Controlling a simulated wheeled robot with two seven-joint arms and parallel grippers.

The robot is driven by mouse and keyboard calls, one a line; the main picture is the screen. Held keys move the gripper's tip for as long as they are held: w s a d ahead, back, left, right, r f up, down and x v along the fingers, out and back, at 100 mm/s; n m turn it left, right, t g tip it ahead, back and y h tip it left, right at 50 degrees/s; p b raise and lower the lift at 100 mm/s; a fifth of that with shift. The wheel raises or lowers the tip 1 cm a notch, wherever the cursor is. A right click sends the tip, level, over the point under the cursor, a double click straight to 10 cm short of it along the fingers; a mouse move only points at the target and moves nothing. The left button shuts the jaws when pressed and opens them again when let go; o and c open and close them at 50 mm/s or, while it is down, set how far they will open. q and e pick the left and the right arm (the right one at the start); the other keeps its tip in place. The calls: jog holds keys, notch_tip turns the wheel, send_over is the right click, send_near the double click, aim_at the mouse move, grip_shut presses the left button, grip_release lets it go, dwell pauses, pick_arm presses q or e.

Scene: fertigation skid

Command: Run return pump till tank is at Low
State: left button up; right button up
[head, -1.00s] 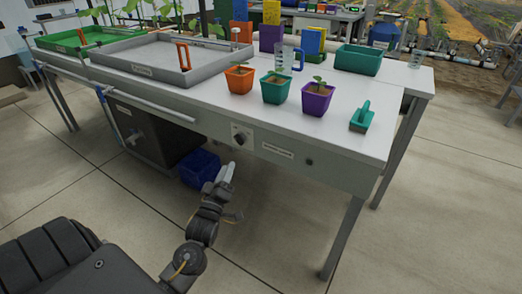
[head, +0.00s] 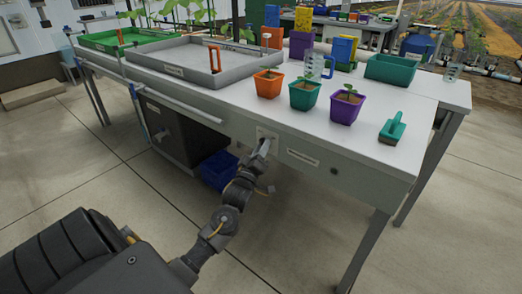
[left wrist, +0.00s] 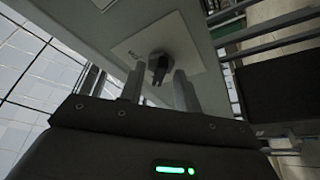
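A white plate with a black knob (left wrist: 158,66) is on the bench's front face; in the left wrist view the knob sits between my gripper's fingers. My left gripper (left wrist: 158,88) is open, its two fingers on either side of the knob, with no clear grip on it. In the head view my left gripper (head: 262,148) is at the switch plate (head: 267,135) and hides most of the knob. A grey tray (head: 180,70) with an orange handle stands on the bench, and a dark tank (head: 180,135) is under it. The level in the tank cannot be read. My right gripper is not in view.
The white bench (head: 385,155) holds an orange pot (head: 268,84), a teal pot (head: 304,95), a purple pot (head: 346,107) and a green scoop-like tool (head: 392,130). A blue bin (head: 218,170) is on the floor below. The floor in front is clear.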

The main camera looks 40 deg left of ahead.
pick_arm(q)
jog(key=shift+c, duration=0.2)
grip_shut()
jog(key=shift+m, duration=0.4)
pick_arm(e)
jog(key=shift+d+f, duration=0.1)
pick_arm(q)
jog(key=shift+a+m+h+p, duration=0.25)
jog(key=shift+m+h+p, duration=0.5)
jog(key=shift+m+h, duration=2.35)
jog(key=shift+a+m+h+p, duration=0.2)
jog(key=shift+m+h+p, duration=0.6)
jog(key=shift+m, duration=4.35)
jog(key=shift+a+m+h+p, duration=0.25)
jog(key=shift+m+h+p, duration=0.4)
jog(key=shift+m+h, duration=2.5)
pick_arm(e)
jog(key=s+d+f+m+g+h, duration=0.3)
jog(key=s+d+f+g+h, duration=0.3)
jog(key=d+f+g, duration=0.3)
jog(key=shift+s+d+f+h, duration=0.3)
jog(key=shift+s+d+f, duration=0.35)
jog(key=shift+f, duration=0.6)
pick_arm(q)
jog(key=shift+m+y, duration=1)
jog(key=shift+y, duration=0.05)
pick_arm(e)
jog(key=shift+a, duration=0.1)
